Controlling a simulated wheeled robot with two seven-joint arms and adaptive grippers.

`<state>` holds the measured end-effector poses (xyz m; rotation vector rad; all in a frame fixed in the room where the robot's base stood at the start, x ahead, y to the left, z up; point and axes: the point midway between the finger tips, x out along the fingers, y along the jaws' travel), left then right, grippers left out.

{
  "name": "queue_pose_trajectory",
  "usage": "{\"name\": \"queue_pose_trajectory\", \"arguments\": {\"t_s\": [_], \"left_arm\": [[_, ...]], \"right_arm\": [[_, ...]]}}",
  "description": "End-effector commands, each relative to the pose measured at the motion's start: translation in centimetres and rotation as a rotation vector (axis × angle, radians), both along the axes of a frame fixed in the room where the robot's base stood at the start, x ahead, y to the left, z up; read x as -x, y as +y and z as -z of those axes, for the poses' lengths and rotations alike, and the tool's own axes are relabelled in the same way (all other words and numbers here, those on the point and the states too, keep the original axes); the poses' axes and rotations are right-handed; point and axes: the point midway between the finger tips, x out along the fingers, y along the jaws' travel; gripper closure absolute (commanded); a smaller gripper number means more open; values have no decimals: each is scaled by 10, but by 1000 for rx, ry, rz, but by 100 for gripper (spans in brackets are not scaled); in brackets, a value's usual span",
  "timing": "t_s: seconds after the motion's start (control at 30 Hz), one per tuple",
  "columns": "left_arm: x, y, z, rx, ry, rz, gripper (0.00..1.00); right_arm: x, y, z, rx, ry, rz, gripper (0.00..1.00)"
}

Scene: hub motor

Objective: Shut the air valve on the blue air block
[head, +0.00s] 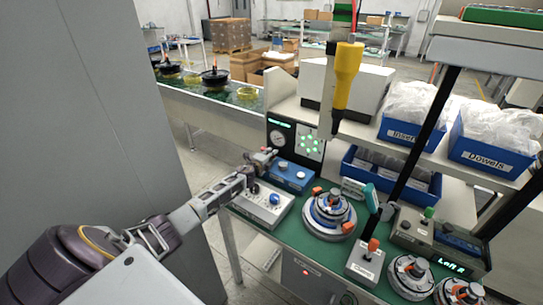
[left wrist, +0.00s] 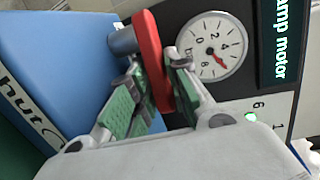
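The blue air block (head: 291,176) stands at the back left of the green bench in the head view. In the left wrist view the blue block (left wrist: 68,55) fills the left side, with a white label partly reading "hut". A red valve lever (left wrist: 152,50) stands out beside a grey round fitting (left wrist: 122,40). My left gripper (left wrist: 157,72) has its green-padded fingers on both sides of the lever, and they appear closed against it. In the head view my left gripper (head: 258,165) reaches the left end of the block. My right gripper is not in view.
A gauge (left wrist: 210,47) on a black panel (head: 279,136) stands behind the block. A grey box with knobs (head: 262,206) sits in front. A round hub motor (head: 330,212) is to the right. A yellow tool (head: 347,75) hangs above. Blue bins (head: 413,133) stand on the shelf.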

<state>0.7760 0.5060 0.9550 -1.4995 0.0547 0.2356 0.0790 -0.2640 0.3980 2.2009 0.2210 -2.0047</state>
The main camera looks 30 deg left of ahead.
Motion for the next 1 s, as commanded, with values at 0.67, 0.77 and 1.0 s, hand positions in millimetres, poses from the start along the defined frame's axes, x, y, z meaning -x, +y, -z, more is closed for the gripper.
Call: {"name": "queue_pose_trajectory", "arguments": {"t_s": [0.67,0.77,1.0], "left_arm": [[7,0,-1,-2,0,0,74],[12,-1,-2,-2,-1,-1,74],[27,-3,-4,-2,1,0,74]], "right_arm": [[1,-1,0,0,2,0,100],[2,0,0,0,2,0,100],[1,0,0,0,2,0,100]]}}
